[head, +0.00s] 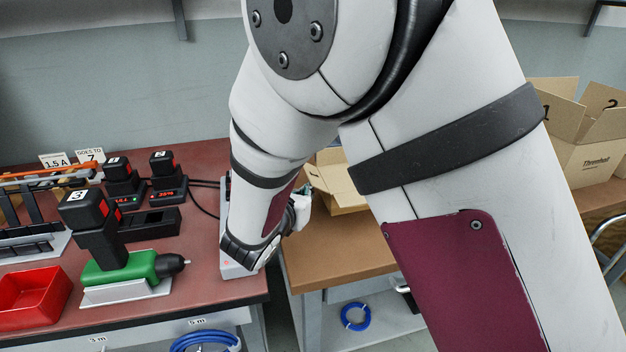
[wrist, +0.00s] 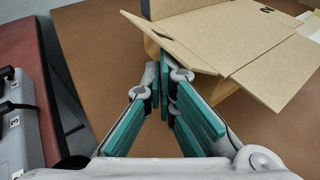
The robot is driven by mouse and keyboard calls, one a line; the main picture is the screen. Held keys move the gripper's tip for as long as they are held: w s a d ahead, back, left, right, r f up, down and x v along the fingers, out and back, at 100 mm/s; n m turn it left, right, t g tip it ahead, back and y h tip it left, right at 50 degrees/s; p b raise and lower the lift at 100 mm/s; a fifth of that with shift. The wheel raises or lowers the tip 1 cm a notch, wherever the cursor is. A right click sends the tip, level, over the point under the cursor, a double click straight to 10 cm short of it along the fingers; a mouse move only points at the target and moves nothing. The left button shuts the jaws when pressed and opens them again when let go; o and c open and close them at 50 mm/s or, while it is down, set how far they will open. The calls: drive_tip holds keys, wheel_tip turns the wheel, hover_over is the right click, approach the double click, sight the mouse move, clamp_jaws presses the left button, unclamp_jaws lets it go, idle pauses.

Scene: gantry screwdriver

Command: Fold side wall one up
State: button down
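An open cardboard carton (head: 343,181) stands on the brown bench, partly hidden behind my arm in the head view. In the wrist view its broad panel (wrist: 235,32) slants outward, and a narrower flap (wrist: 180,45) hangs on its left side. A dark mark shows on the panel's upper edge, but I cannot tell which wall is side wall one. My gripper (wrist: 163,72), with teal pads, has its fingertips together beside the lower edge of the narrower flap. No cardboard shows between the pads. I cannot tell whether the tips touch the flap. In the head view my gripper is mostly hidden.
A second open carton (head: 590,150), its flaps marked 1 and 2, stands at the right. The red bench (head: 200,318) at the left holds a green screwdriver (head: 125,268), chargers and a red bin (head: 34,297). The brown bench (head: 335,258) is clear in front of the carton.

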sight(312, 180)
drive_tip(key=shift+r, duration=0.1)
drive_tip(key=shift+r+p, duration=0.45)
drive_tip(key=shift+r, duration=0.2)
drive_tip(key=shift+d, duration=0.1)
drive_tip(key=shift+w+d+r+p, duration=0.1)
drive_tip(key=shift+d+r+p, duration=0.2)
drive_tip(key=shift+r, duration=0.35)
idle(0.3)
drive_tip(key=shift+d+r, duration=0.2)
drive_tip(key=shift+r, duration=0.1)
drive_tip(key=shift+s+a+p, duration=0.3)
drive_tip(key=shift+s+a, duration=0.9)
drive_tip(key=shift+s, duration=0.15)
